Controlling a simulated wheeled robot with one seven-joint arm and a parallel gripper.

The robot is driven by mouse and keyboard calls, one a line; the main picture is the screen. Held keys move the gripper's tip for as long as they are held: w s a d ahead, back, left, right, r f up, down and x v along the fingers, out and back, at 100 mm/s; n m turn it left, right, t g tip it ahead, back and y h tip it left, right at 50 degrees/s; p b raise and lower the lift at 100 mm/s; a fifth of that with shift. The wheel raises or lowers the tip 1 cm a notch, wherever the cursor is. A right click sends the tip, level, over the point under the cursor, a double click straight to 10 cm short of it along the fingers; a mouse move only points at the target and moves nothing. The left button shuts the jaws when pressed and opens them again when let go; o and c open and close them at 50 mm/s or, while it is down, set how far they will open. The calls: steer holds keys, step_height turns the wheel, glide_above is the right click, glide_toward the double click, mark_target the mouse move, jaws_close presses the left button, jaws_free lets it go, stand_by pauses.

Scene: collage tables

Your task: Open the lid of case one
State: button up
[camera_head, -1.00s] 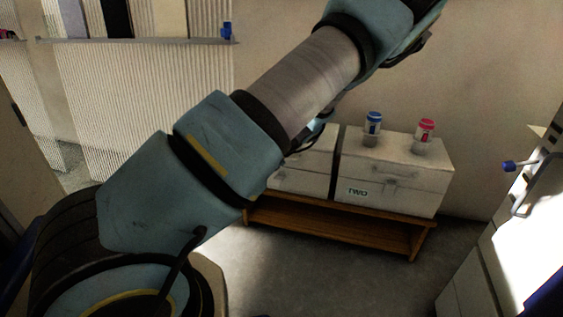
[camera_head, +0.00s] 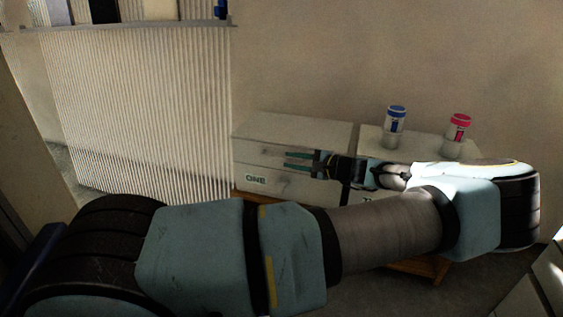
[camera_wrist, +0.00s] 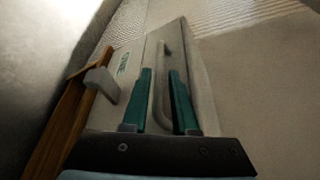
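Case one (camera_head: 300,133) is a pale box labelled ONE, standing on the left of a low wooden bench, its lid shut. My gripper (camera_head: 287,161) is in front of its front face, fingers pointing left across it. In the wrist view, the two green fingers of my gripper (camera_wrist: 161,90) are open, one on each side of a grey bar handle (camera_wrist: 161,65) on the case (camera_wrist: 128,95). A gap shows between the fingers and the handle; I cannot tell whether they touch. A grey latch-like block (camera_wrist: 102,82) sticks out near the label.
Case two (camera_head: 370,140) stands just right of case one, partly hidden by my arm. A blue-capped jar (camera_head: 395,122) and a red-capped jar (camera_head: 459,130) stand on it. The wooden bench (camera_head: 425,268) is below. A ribbed panel (camera_head: 140,110) is at left.

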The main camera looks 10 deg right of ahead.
mark_target(285, 159)
steer(key=shift+b+x, duration=0.3)
steer(key=shift+x, duration=1.95)
jaws_close()
